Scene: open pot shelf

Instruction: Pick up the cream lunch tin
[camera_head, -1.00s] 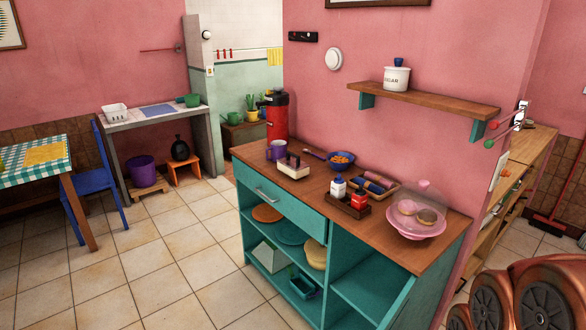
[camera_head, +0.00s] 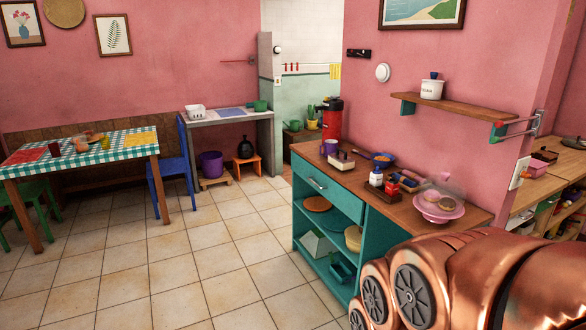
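I cannot make out a cream lunch tin for certain in this view. A pale cream lidded dish with a dark knob (camera_head: 341,160) sits on the wooden counter top, beside a purple mug (camera_head: 328,147). A pale, slanted-sided object (camera_head: 318,243) stands on a lower shelf of the teal cabinet; I cannot tell what it is. My copper-coloured arm fills the bottom right corner and hides part of the cabinet. My gripper is not in view.
The teal cabinet (camera_head: 318,207) stands right of centre. A wooden shelving unit (camera_head: 566,168) with a pink container (camera_head: 545,155) is at the far right. A checked table (camera_head: 80,150) and blue chair (camera_head: 172,170) stand left. Tiled floor between is clear.

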